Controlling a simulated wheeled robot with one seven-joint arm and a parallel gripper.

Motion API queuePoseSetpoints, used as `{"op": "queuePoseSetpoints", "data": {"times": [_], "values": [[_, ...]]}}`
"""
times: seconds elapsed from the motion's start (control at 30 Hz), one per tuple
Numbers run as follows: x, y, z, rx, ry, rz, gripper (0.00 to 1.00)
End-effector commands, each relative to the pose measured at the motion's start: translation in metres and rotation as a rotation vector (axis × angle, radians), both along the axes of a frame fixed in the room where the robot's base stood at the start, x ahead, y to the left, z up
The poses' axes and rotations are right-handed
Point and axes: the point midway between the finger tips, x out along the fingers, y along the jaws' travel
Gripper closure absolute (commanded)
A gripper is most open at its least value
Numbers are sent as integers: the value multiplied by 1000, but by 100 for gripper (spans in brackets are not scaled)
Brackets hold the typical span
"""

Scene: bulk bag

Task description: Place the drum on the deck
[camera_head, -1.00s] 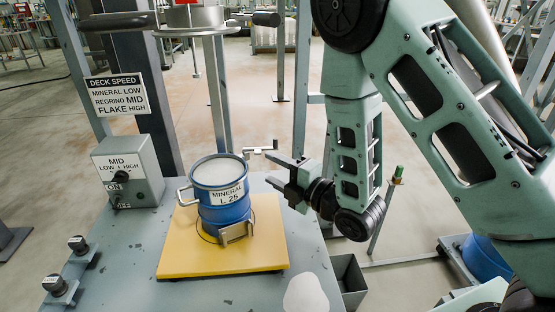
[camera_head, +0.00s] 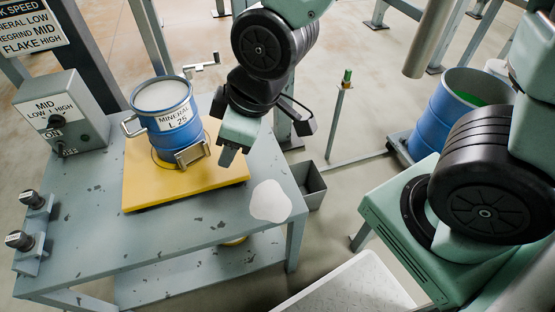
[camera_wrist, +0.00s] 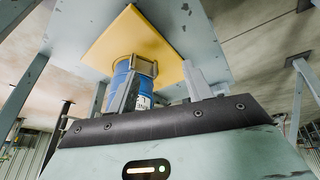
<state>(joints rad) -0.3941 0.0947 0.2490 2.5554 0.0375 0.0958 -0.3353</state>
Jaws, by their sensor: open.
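The drum (camera_head: 165,122) is a blue can with a grey top, a side handle and a label reading MINERAL L 25. It stands upright on the yellow deck (camera_head: 142,188), with a small metal bracket (camera_head: 192,154) at its front. My gripper (camera_head: 232,157) is at the right of the drum, empty and apart from it, its fingers pointing down; one finger is mostly hidden. In the wrist view my open fingers (camera_wrist: 161,85) are spread, and the drum (camera_wrist: 143,84) shows beyond, partly covered by the left finger. The deck also shows there (camera_wrist: 108,45).
The deck rests on a grey table (camera_head: 100,230) with a switch box (camera_head: 65,115) and two knobs at the left. A metal crank (camera_head: 203,66) is behind the drum. A grey bin (camera_head: 310,185) and a larger blue drum (camera_head: 445,115) stand to the right.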

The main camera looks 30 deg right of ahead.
Motion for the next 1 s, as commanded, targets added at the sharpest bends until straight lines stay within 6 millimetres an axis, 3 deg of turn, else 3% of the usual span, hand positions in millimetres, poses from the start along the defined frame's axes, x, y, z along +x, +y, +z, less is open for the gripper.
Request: {"op": "queuePoseSetpoints", "data": {"times": [0.1, 0.2, 0.33, 0.77, 0.87, 1.0], "values": [[-47, -9, 16, -56, 160, -109, 50], [-78, -17, 25, -108, 258, -183, 50], [-101, -25, 32, -153, 325, -240, 50], [-106, -27, 37, -167, 343, -255, 50], [-106, -27, 49, -167, 343, -255, 50], [-106, -27, 81, -167, 343, -255, 50]]}}
